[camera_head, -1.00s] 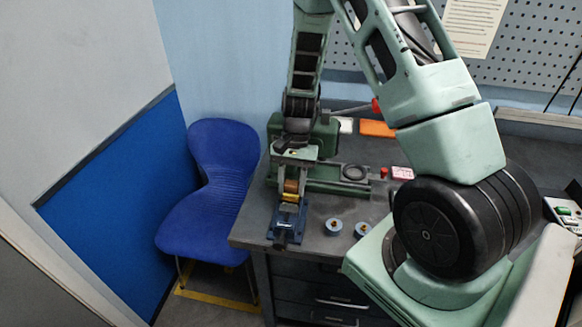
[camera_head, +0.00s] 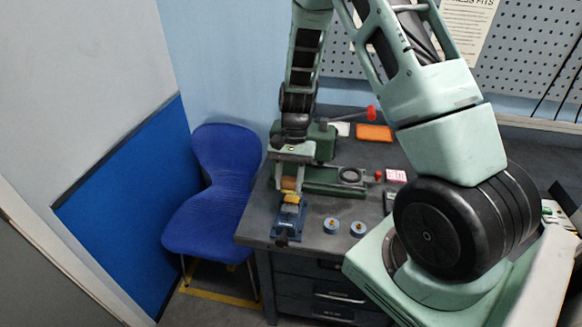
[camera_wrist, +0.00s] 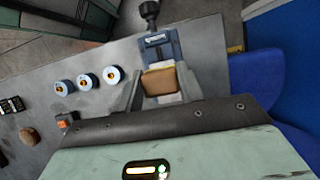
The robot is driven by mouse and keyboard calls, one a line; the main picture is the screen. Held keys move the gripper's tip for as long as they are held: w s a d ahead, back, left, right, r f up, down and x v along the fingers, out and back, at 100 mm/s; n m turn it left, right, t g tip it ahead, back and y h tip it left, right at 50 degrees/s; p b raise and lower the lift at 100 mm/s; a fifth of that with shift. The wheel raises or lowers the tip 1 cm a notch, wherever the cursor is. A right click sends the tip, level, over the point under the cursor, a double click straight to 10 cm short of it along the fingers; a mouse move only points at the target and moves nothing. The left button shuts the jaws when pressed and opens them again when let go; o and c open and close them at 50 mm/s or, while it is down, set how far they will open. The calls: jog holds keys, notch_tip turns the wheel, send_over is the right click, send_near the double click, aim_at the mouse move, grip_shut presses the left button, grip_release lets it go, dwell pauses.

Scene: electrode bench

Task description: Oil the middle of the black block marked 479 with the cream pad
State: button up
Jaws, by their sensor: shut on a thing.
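My gripper (camera_wrist: 158,88) is shut on a tan-brown block (camera_wrist: 161,81) with a yellowish far edge. I cannot tell whether this is the cream pad. In the head view my gripper (camera_head: 290,184) is at the bench's left end, just behind a small blue vise (camera_head: 288,222). A yellow piece (camera_head: 291,197) shows between them; I cannot tell whether they touch. The vise (camera_wrist: 157,45) lies straight beyond my fingers in the wrist view. A small black block (camera_wrist: 12,105) with pale marks sits at the far left there; its marks are too small to read.
Several blue-rimmed discs (camera_wrist: 87,81) stand on the bench beside the vise. A green press (camera_head: 325,140) with a red-knobbed lever (camera_head: 371,113) stands behind my gripper. An orange tray (camera_head: 374,132) lies at the back. A blue chair (camera_head: 220,195) stands against the bench's left side.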

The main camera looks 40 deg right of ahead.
jog(key=shift+r+p, duration=0.75)
jog(key=shift+r, duration=0.5)
jog(key=shift+f, duration=0.15)
